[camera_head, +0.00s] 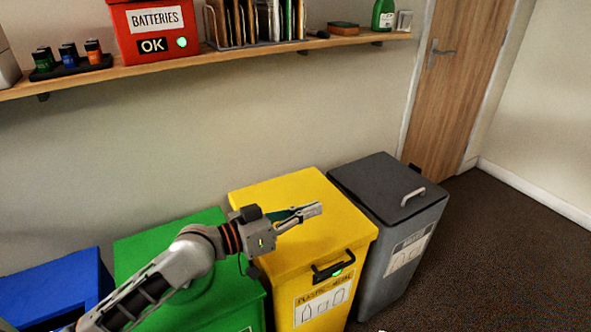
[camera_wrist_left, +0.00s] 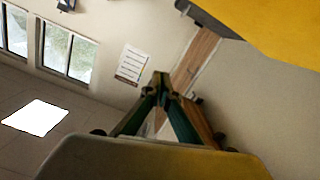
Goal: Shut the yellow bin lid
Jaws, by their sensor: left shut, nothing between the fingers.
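The yellow bin (camera_head: 290,285) stands between the green and grey bins, with a bottle label on its front. Its yellow lid (camera_head: 335,222) lies flat over the top and looks shut. In the left wrist view the closed fingers (camera_wrist_left: 161,84) meet in the middle, and a yellow surface (camera_wrist_left: 275,25) fills the upper right. My right gripper is not in view.
The green bin (camera_head: 165,238) and blue bin (camera_head: 50,292) are to the left, partly behind my arm. The grey bin (camera_head: 375,180) is close on the right. A wall shelf (camera_head: 200,57) holds a red battery box (camera_head: 153,30). Dark floor (camera_head: 490,260) is clear at right.

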